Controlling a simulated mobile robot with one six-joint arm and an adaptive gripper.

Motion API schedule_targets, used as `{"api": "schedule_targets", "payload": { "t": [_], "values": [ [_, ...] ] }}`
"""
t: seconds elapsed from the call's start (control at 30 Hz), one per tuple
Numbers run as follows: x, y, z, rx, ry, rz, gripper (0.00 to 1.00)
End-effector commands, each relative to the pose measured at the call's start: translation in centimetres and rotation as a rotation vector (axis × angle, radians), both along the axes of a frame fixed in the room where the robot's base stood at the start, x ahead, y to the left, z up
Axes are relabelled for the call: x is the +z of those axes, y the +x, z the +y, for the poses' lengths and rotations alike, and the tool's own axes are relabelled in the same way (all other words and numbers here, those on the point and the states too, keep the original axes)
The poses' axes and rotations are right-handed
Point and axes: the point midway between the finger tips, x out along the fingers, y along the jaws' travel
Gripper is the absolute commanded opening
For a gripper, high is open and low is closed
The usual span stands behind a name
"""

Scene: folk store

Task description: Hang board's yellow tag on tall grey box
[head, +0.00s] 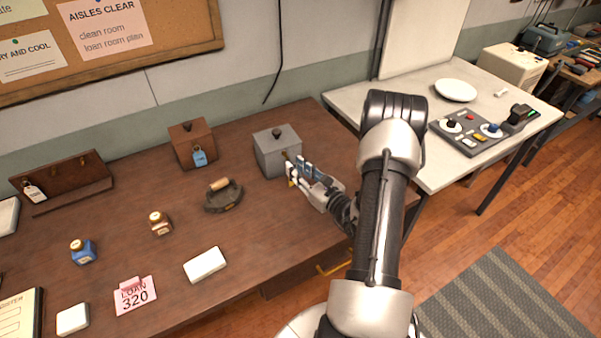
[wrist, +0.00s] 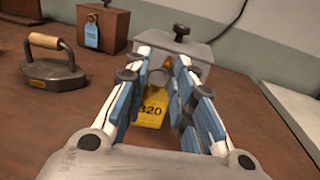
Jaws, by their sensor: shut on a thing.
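The grey box (head: 272,158) with a dark knob stands at the back right of the brown table; it also shows behind my fingers in the wrist view (wrist: 199,50). My gripper (head: 295,172) is at the box's front, its fingers closed on the yellow tag. The yellow tag (wrist: 151,111), marked 320, hangs between the fingers in the wrist view, close in front of the box. A rounded grey piece shows above the tag; whether the tag is around it or only before it, I cannot tell. The dark wooden board (head: 75,178) at the far left bears a white tag (head: 34,191).
A brown box (head: 190,151) with a blue tag (head: 200,158) stands left of the grey box. A flat iron (head: 224,197) sits in front of them. The wall is close behind.

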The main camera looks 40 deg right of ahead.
Motion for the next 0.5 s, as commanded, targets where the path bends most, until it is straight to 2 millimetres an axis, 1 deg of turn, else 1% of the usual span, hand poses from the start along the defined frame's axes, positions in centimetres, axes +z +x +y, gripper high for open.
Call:
{"api": "schedule_targets", "payload": {
  "t": [0.5],
  "values": [
    [-0.4,3.0,-0.9,0.002,-0.001,-0.001,0.01]
  ]
}}
